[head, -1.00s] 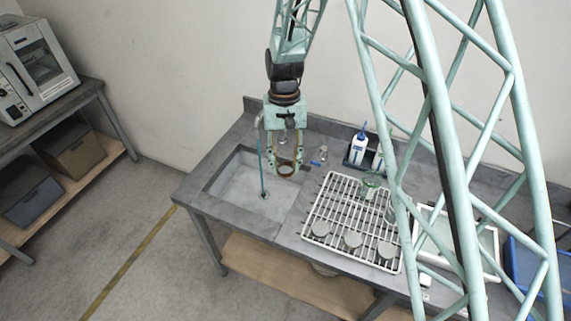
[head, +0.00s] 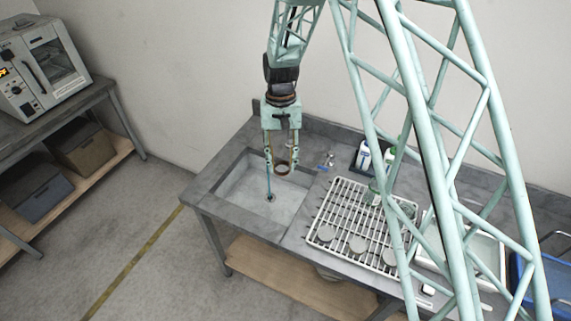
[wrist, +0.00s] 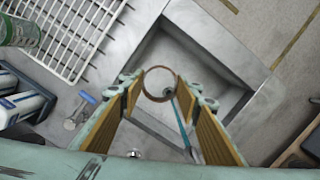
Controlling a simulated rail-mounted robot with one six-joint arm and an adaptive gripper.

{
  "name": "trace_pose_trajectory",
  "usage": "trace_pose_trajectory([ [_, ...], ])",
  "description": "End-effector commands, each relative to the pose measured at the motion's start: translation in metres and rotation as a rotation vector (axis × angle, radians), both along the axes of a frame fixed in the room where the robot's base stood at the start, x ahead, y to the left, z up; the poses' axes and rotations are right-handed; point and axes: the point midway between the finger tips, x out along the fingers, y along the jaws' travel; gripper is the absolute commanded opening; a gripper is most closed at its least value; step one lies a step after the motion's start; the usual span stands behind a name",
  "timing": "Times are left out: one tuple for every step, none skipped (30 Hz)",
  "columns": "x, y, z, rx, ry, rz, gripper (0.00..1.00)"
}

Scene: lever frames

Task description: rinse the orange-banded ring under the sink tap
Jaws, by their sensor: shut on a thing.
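The ring (wrist: 146,86) is a thin brown-orange hoop. It also shows in the head view (head: 283,174). My gripper (head: 282,162) is shut on it, with one finger on each side; both fingers (wrist: 160,86) frame it in the wrist view. It is held above the sink (head: 235,190), near its back right. The tap is not clearly visible.
A white wire rack (head: 340,215) with several grey discs and a green-tinted glass stands right of the sink. Bottles (head: 363,157) stand behind it. My lattice arm hides part of the right counter.

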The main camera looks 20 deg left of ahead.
Motion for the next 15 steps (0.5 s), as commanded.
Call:
trace_pose_trajectory([
  [0.002,0.003,0.000,0.000,-0.001,0.000,0.20],
  [0.003,0.005,0.000,0.000,-0.001,0.000,0.20],
  [0.004,0.007,-0.001,0.000,-0.001,0.000,0.20],
  [0.005,0.008,-0.001,0.000,-0.001,0.000,0.20],
  [0.006,0.010,-0.001,0.000,-0.001,0.000,0.20],
  [0.007,0.012,-0.002,0.001,-0.002,0.000,0.20],
  [0.008,0.013,-0.002,0.001,-0.002,0.000,0.20],
  [0.009,0.015,-0.002,0.001,-0.002,0.000,0.20],
  [0.010,0.017,-0.003,0.001,-0.002,0.000,0.20],
  [0.011,0.018,-0.004,0.000,-0.001,-0.001,0.20],
  [0.011,0.020,-0.004,0.000,-0.001,-0.001,0.20],
  [0.012,0.022,-0.005,0.000,0.000,-0.001,0.20],
  [0.013,0.024,-0.005,0.000,0.000,-0.001,0.20],
  [0.014,0.025,-0.005,0.000,-0.001,0.000,0.20],
  [0.015,0.027,-0.005,0.000,-0.001,0.000,0.20],
])
